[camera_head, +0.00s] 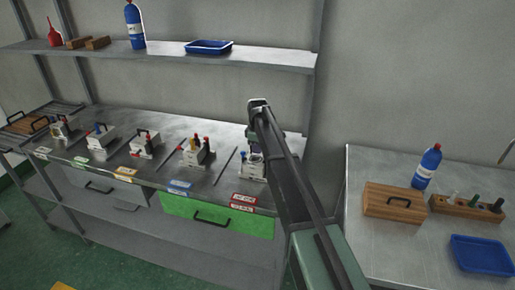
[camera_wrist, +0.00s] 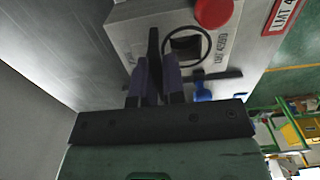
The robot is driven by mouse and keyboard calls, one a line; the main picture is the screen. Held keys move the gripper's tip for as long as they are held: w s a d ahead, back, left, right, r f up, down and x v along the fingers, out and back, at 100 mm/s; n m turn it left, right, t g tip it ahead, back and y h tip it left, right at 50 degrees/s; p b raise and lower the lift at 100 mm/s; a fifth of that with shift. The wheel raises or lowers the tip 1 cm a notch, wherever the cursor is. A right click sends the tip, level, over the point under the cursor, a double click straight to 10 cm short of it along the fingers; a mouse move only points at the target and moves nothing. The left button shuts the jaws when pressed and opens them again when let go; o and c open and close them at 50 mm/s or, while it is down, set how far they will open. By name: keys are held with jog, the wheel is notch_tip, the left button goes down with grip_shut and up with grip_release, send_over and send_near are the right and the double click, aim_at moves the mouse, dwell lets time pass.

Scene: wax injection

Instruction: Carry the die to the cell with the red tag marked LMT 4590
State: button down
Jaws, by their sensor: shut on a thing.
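The die (camera_wrist: 128,28) looks like a pale grey block with a red knob (camera_wrist: 213,12), a dark ringed opening and a printed LMT 45-something label whose last digits are unclear. My gripper (camera_wrist: 155,65) is shut on a dark upright piece of it. A red tag (camera_wrist: 285,15) beginning LMT 4 shows beside the die. I cannot tell whether the die touches the bench.
Several similar blocks stand leftward along the metal bench (camera_head: 225,175), parted by thin dark rods and fronted by white, yellow and blue tags. A shelf (camera_head: 180,58) hangs above. A green drawer (camera_head: 215,217) is below. A side table (camera_head: 375,240) at right holds a wooden box and blue tray.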

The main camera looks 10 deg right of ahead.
jog(key=shift+f, duration=0.15)
jog(key=c, duration=1.1)
grip_release()
notch_tip(320, 180, up, 11)
jog(key=p, duration=1)
jog(key=shift+p, duration=0.35)
